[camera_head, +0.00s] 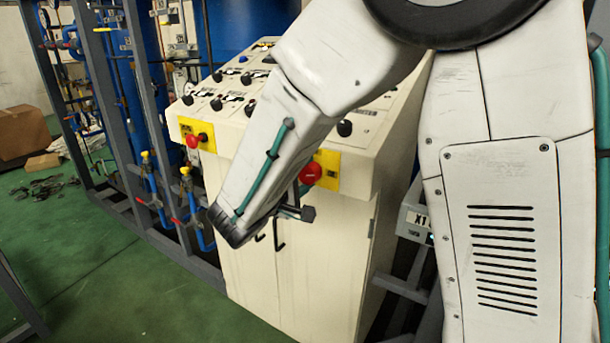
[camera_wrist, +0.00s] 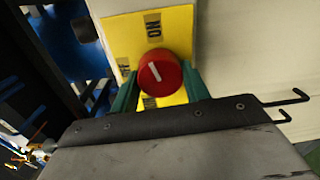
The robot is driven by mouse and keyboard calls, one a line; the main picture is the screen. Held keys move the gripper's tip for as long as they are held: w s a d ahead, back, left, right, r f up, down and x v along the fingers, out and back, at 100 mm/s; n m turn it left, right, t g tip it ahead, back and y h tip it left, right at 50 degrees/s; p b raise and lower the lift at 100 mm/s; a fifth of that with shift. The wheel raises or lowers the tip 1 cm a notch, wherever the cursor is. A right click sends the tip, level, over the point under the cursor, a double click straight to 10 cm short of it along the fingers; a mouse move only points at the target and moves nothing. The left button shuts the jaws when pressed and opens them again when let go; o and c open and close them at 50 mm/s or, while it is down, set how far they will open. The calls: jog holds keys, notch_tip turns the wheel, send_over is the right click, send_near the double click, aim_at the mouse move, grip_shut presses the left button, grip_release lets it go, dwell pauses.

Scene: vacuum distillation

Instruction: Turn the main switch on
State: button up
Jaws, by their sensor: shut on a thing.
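The main switch is a red round knob (camera_wrist: 160,72) with a white line, on a yellow plate (camera_wrist: 180,23) with a dark ON label at the top of the wrist view and another label partly hidden. In the head view a red knob (camera_head: 311,172) sits on the right yellow plate (camera_head: 329,165) of the cream cabinet. My gripper (camera_wrist: 160,78) has one green finger on each side of the knob and is shut on it. The white line is slightly slanted and points roughly toward the ON label. My arm hides part of the plate in the head view.
Another red knob (camera_head: 194,141) is on the cabinet's left yellow plate. The cream cabinet (camera_head: 240,265) has a sloped control panel and black hook handles (camera_wrist: 290,100) below. Blue pipes and a grey frame (camera_head: 140,90) stand to the left. Green floor (camera_head: 90,270) is clear in front.

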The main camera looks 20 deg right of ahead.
jog(key=shift+r+m, duration=0.1)
jog(key=shift+m, duration=1.4)
jog(key=o, duration=1)
jog(key=v, duration=0.7)
jog(key=shift+s+a, duration=0.2)
jog(key=shift+a, duration=0.1)
